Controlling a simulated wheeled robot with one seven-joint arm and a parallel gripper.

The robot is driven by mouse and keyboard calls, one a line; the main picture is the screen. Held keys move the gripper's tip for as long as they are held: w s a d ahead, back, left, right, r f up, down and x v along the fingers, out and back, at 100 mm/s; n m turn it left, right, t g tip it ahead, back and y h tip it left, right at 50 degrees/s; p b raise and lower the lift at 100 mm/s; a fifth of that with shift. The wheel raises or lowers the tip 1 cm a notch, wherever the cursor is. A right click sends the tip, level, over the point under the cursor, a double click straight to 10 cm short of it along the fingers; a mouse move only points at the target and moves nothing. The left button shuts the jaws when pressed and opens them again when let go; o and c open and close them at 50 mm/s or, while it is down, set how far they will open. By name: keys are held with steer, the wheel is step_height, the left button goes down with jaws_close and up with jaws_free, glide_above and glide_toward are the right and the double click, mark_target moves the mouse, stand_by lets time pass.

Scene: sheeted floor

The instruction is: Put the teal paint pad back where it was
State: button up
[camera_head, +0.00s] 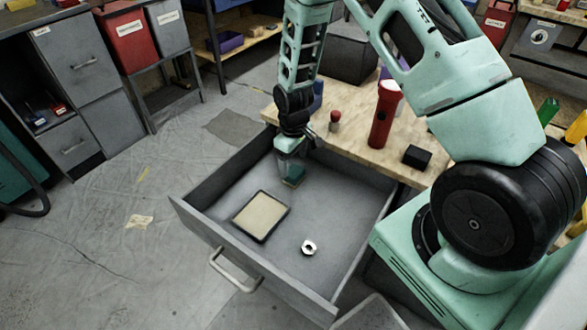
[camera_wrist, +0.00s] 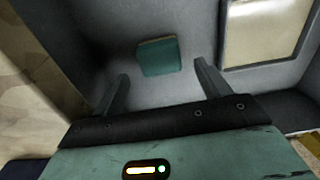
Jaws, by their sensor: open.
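The teal paint pad (camera_head: 293,177) is a small teal block inside the open grey drawer (camera_head: 330,258), near its back left. In the wrist view the teal pad (camera_wrist: 159,57) lies on the drawer floor, just beyond and between my fingertips. My gripper (camera_head: 288,165) points down into the drawer, directly over the pad. In the wrist view my gripper (camera_wrist: 162,80) is open with its two fingers apart and nothing between them. Whether the fingers touch the pad cannot be told from the head view.
A beige dark-rimmed tray (camera_head: 261,215) and a metal nut (camera_head: 309,247) lie in the drawer. On the wooden top (camera_head: 347,138) behind stand a red flashlight (camera_head: 383,115), a black box (camera_head: 417,157) and a small red-topped item (camera_head: 335,120). The drawer walls surround my gripper.

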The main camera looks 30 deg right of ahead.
mark_target(293, 170)
steer(key=s+a+r, duration=0.4)
steer(key=a+r, duration=0.5)
steer(key=r, duration=0.5)
steer(key=s+a+r+n, duration=0.1)
steer(key=s+a+r, duration=0.2)
steer(key=s, duration=0.4)
steer(key=s+a+r+n, duration=0.1)
steer(key=s+a+r, duration=0.2)
steer(key=s+r, duration=0.2)
steer(key=s+a+r+n, duration=0.1)
steer(key=s+a+r, duration=0.3)
steer(key=s, duration=0.7)
steer(key=shift+y, duration=0.3)
steer(key=shift+a+r, duration=0.1)
step_height(293, 170, up, 10)
steer(key=p, duration=1)
steer(key=shift+f, duration=0.2)
steer(key=shift+w, duration=0.1)
